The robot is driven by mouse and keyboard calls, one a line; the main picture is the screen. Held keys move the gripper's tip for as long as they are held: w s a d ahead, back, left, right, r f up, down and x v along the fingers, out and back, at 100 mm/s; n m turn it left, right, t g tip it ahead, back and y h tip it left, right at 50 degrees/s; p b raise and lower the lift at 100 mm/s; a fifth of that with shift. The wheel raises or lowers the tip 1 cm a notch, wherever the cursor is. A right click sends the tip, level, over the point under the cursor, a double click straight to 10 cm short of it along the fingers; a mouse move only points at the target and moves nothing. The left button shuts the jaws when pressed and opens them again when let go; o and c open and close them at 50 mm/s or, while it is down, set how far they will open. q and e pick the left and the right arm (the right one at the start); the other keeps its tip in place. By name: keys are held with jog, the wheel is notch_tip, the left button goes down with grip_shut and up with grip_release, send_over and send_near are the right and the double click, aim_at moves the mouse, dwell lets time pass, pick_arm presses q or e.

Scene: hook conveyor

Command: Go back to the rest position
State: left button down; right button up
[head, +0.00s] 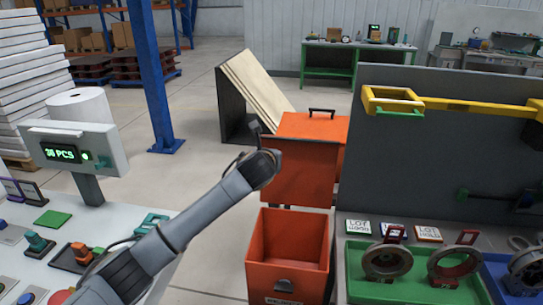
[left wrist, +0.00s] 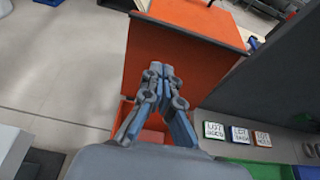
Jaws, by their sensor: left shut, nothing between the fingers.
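My left arm reaches from the lower left of the head view out over the floor gap, and its left gripper (head: 254,128) is partly hidden behind its wrist there. In the left wrist view the left gripper (left wrist: 155,68) has its fingers together, shut and empty. It shows in front of an orange box (left wrist: 180,65), which also appears in the head view (head: 300,172) with a black handle on top. I cannot tell the gap between fingertips and box. My right gripper is in neither view.
An open orange bin (head: 288,285) stands below the box. At right, a green tray (head: 400,292) and a blue tray (head: 508,288) hold ring-shaped parts, beside a dark panel (head: 430,140) with a yellow rail (head: 470,106). A white control table (head: 120,215) is at left.

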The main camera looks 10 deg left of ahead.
pick_arm(q)
jog(key=s+d+f+n+g+h, duration=0.2)
jog(key=s+f+n+g, duration=0.3)
jog(key=s+f+n, duration=1.3)
jog(key=s+a+f+n+g+y, duration=0.1)
jog(key=s+a+f+n+g, duration=0.3)
jog(key=s, duration=0.7)
jog(key=s+a+f+n+t, duration=0.1)
jog(key=s+a+f+n, duration=0.15)
jog(key=s+n, duration=0.55)
jog(key=s+a+f+n+g+y, duration=0.1)
jog(key=s+a+f+n+g, duration=0.2)
jog(key=s, duration=1)
notch_tip(320, 180, down, 24)
jog(key=s, duration=0.2)
jog(key=s+a+f+g, duration=0.1)
jog(key=s+f, duration=0.7)
jog(key=s+a+f, duration=0.2)
jog(key=s+f, duration=0.7)
jog(key=shift+a+f+n+g, duration=0.15)
jog(key=shift+a+n+g, duration=0.15)
jog(key=shift+g, duration=0.1)
